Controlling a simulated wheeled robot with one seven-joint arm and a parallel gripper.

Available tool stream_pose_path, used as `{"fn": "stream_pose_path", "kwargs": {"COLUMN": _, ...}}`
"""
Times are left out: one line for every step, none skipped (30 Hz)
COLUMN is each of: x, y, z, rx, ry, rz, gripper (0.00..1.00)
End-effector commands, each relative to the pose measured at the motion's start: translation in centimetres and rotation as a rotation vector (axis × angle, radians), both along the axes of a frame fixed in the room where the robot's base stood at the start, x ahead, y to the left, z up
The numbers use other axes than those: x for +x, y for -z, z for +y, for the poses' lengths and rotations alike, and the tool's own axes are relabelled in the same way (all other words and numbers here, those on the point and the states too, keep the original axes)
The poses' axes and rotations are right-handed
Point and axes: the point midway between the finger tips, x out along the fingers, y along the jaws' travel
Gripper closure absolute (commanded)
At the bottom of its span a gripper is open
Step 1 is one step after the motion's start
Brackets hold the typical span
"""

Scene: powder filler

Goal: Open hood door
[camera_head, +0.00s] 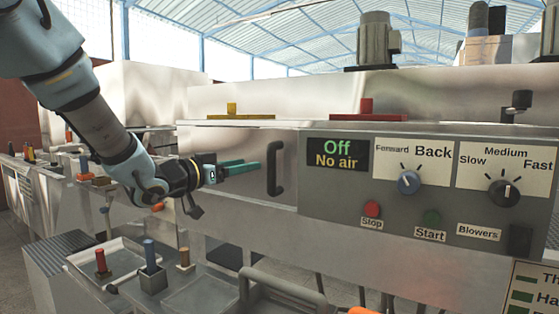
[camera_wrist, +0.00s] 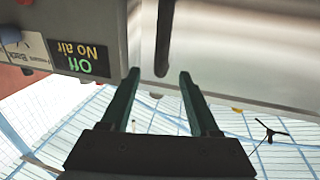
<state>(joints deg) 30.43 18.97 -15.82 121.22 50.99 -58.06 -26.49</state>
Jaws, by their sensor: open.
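The hood door (camera_head: 230,150) is the pale metal front panel left of the control panel, and it looks shut. Its black upright bar handle (camera_head: 275,168) is at the panel's right side. My gripper (camera_head: 258,164) has green fingers and points right toward the handle, a short gap to its left. In the wrist view, which is upside down, my gripper (camera_wrist: 157,75) is open and empty. The dark handle (camera_wrist: 165,38) lies ahead, roughly in line with the space between the fingers, and does not appear to be held.
The control panel (camera_head: 425,190) with dials, buttons and an "Off / No air" display (camera_head: 338,154) adjoins the handle's right. Yellow (camera_head: 240,116) and red (camera_head: 368,115) pieces sit on top. Below are a tray (camera_head: 115,262) with coloured pegs and a grey curved handle (camera_head: 280,285).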

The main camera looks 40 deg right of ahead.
Motion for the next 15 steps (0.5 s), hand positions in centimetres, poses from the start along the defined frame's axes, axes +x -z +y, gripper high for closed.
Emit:
{"fn": "stream_pose_path", "kwargs": {"x": 0.0, "y": -0.1, "z": -0.6, "rx": 0.0, "ry": 0.001, "rz": 0.002, "gripper": 0.38}}
{"fn": "stream_pose_path", "kwargs": {"x": 0.0, "y": -0.1, "z": -1.0, "rx": 0.001, "ry": 0.001, "rz": 0.003, "gripper": 0.38}}
{"fn": "stream_pose_path", "kwargs": {"x": 0.1, "y": -0.2, "z": -1.5, "rx": 0.002, "ry": 0.0, "rz": 0.003, "gripper": 0.38}}
{"fn": "stream_pose_path", "kwargs": {"x": 0.1, "y": -0.2, "z": -2.0, "rx": 0.002, "ry": 0.0, "rz": 0.003, "gripper": 0.38}}
{"fn": "stream_pose_path", "kwargs": {"x": 0.1, "y": -0.2, "z": -2.6, "rx": 0.002, "ry": 0.0, "rz": 0.003, "gripper": 0.38}}
{"fn": "stream_pose_path", "kwargs": {"x": 0.2, "y": -0.3, "z": -3.4, "rx": 0.001, "ry": 0.0, "rz": 0.003, "gripper": 0.38}}
{"fn": "stream_pose_path", "kwargs": {"x": 0.3, "y": -0.3, "z": -4.0, "rx": 0.002, "ry": 0.0, "rz": 0.003, "gripper": 0.38}}
{"fn": "stream_pose_path", "kwargs": {"x": 0.3, "y": -0.2, "z": -4.5, "rx": 0.003, "ry": -0.001, "rz": 0.003, "gripper": 0.38}}
{"fn": "stream_pose_path", "kwargs": {"x": 0.3, "y": -0.2, "z": -5.3, "rx": 0.003, "ry": -0.001, "rz": 0.003, "gripper": 0.38}}
{"fn": "stream_pose_path", "kwargs": {"x": 0.4, "y": -0.2, "z": -5.8, "rx": 0.003, "ry": -0.002, "rz": 0.003, "gripper": 0.38}}
{"fn": "stream_pose_path", "kwargs": {"x": 0.4, "y": -0.3, "z": -6.4, "rx": 0.002, "ry": -0.002, "rz": 0.003, "gripper": 0.38}}
{"fn": "stream_pose_path", "kwargs": {"x": 0.4, "y": -0.2, "z": -7.1, "rx": 0.003, "ry": -0.001, "rz": 0.003, "gripper": 0.38}}
{"fn": "stream_pose_path", "kwargs": {"x": 0.5, "y": -0.2, "z": -7.5, "rx": 0.003, "ry": -0.002, "rz": 0.002, "gripper": 0.38}}
{"fn": "stream_pose_path", "kwargs": {"x": 0.5, "y": -0.2, "z": -8.0, "rx": 0.003, "ry": -0.004, "rz": 0.002, "gripper": 0.38}}
{"fn": "stream_pose_path", "kwargs": {"x": 0.6, "y": -0.2, "z": -8.5, "rx": 0.003, "ry": -0.004, "rz": 0.002, "gripper": 0.38}}
